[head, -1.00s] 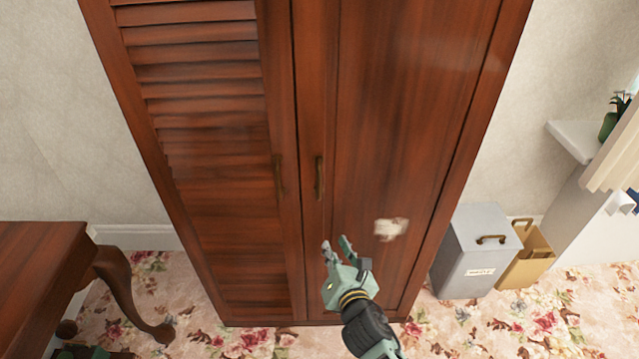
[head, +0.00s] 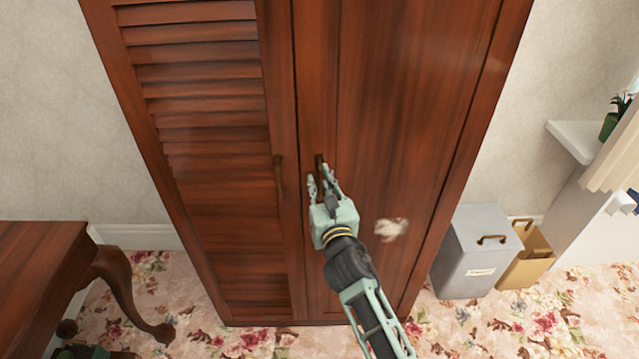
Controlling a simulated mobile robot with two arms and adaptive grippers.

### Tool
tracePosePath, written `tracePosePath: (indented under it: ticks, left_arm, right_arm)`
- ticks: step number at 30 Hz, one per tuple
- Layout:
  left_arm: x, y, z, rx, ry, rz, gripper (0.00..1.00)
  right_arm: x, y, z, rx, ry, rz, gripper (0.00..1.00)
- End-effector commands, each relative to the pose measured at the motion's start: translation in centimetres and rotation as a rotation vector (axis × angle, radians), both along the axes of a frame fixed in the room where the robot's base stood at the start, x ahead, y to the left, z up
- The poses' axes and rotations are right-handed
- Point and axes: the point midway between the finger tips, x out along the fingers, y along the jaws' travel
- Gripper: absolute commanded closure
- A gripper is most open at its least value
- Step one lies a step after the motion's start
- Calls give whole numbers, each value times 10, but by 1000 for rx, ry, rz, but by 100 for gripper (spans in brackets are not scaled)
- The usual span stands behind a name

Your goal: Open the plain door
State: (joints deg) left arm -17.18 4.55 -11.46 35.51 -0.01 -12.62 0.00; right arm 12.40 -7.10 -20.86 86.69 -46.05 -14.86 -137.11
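A tall red-brown wooden wardrobe has a slatted left door (head: 205,140) and a plain right door (head: 400,120). Both doors are closed. The plain door's brass handle (head: 320,161) is near its left edge, and its lower part is hidden by my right gripper. The slatted door's handle (head: 279,177) is just to the left. My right gripper (head: 319,178) has its fingers on either side of the plain door's handle, spread apart. I cannot tell whether they touch it. At the bottom left, a small dark green part of my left gripper or arm may show.
A grey lidded box (head: 476,252) and an open tan box (head: 526,256) stand on the floor right of the wardrobe. A wooden table (head: 45,255) with a curved leg stands at the left. Flowered carpet in front of the wardrobe is clear.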

Motion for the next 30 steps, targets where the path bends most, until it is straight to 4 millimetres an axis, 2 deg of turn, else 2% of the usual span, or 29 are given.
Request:
tracePosePath:
  ticks: [6,12,30]
  left_arm:
    - [0,0,0,0,0,0,60]
    - [0,0,0,0,0,0,60]
    - [0,0,2,0,0,0,60]
  right_arm:
    - [0,0,0,1,0,0,83]
    - [0,0,0,1,0,0,100]
    - [-1,0,1,0,0,7,100]
